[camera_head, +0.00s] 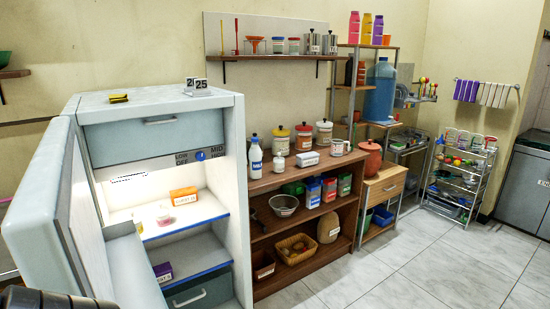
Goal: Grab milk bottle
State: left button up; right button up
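The milk bottle (256,157), white with a blue label and a dark cap, stands upright on the left end of the brown shelf unit's top, close beside the open fridge (239,135). A dark rounded part that looks like mine shows at the bottom left corner. No fingers of my left or right gripper can be made out in the head view. Nothing touches the bottle.
The open fridge door (45,210) stands out at the left. Next to the bottle are a dark-lidded jar (281,140), a small white box (307,159) and a metal bowl (284,205) on the shelf below. The tiled floor (385,270) at right front is clear.

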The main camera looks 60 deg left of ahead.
aim_at(256, 153)
jog(key=i, duration=1.75)
jog(key=u, duration=3)
jog(key=i, duration=2.1)
jog(key=z, duration=0.4)
